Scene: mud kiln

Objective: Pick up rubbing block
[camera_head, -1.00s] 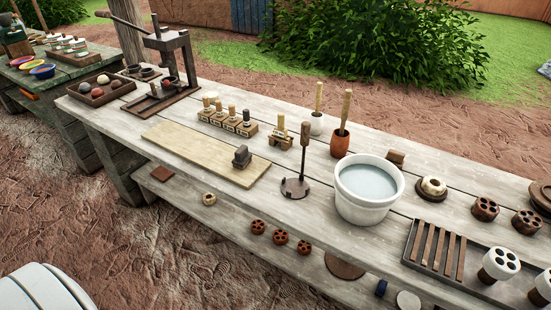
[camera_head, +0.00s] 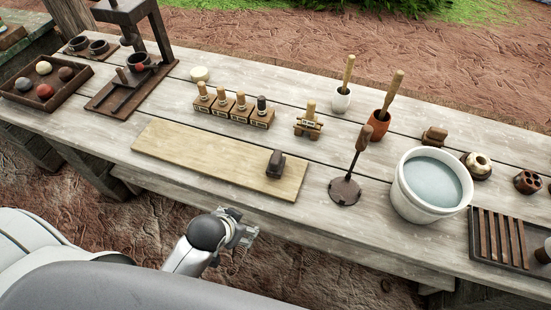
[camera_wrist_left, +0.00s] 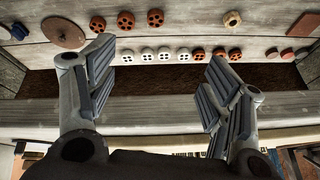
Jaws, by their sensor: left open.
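A dark block (camera_head: 275,163) with a rounded top sits on the right end of a pale flat board (camera_head: 205,158) on the workbench. It could be the rubbing block. A smaller brown block (camera_head: 434,136) lies behind the white bucket. My left gripper (camera_head: 240,232) is in front of the bench's near edge, apart from the board and both blocks. In the left wrist view its two padded fingers (camera_wrist_left: 158,75) are spread wide with nothing between them. That view shows the bench edge and a lower shelf, and neither block is clear there. My right gripper is not in view.
A white bucket of water (camera_head: 432,187) and a dark stand with an upright handle (camera_head: 345,188) are right of the board. Several stamps (camera_head: 233,106) stand behind it. A press (camera_head: 130,60) is at the left. Most of the board is bare.

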